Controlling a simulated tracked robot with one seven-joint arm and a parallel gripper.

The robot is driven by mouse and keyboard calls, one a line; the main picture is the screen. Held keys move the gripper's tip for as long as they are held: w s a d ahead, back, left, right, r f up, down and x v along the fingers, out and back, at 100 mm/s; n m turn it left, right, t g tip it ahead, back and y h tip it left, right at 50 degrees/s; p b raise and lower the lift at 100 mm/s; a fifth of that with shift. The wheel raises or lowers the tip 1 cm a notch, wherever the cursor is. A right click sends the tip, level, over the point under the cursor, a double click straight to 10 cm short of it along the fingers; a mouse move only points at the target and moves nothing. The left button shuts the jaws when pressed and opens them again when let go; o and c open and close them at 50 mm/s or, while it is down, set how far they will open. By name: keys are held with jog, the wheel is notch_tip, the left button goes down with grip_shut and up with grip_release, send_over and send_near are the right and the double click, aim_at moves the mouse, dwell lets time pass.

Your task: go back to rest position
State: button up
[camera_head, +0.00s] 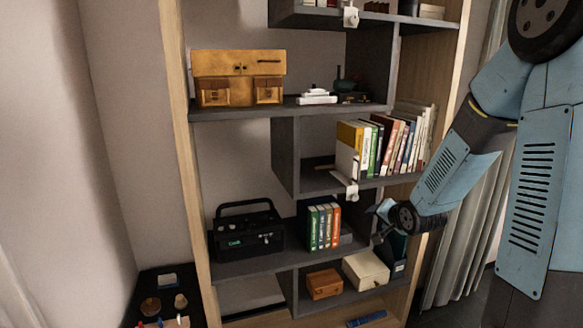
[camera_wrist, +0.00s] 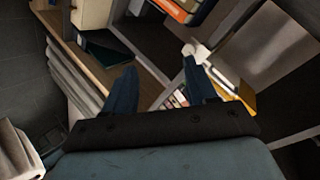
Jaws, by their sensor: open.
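My gripper (camera_head: 378,222) is at the right side of the shelf unit in the head view, at the end of my blue arm. It is in front of the lower shelves, close to the books and boxes there. In the wrist view, my gripper (camera_wrist: 159,60) shows two dark blue fingers spread apart with nothing between them. The fingers point toward the shelves. Whether a fingertip touches a shelf cannot be told.
The shelf unit (camera_head: 180,150) has wooden sides and dark boards. Upright books (camera_head: 385,148), a black toolbox (camera_head: 245,232), a cream box (camera_head: 366,270) and a brown box (camera_head: 324,284) stand on it. A white hook-like fitting (camera_head: 350,188) sits on a shelf edge. A curtain (camera_head: 463,250) hangs at right.

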jog(key=s+a+r+n+g, duration=0.1)
jog(key=s+r+n+g, duration=0.1)
jog(key=s+r, duration=0.4)
jog(key=s+r+n+g+h, duration=0.1)
jog(key=s+r+n, duration=0.2)
jog(key=s, duration=1.2)
jog(key=s+a+r+n+g, duration=0.1)
jog(key=s+r+n+g, duration=0.1)
jog(key=s+r, duration=0.7)
jog(key=shift+s+a+g+h, duration=0.3)
jog(key=shift+s+a+h, duration=0.1)
jog(key=shift+s, duration=0.4)
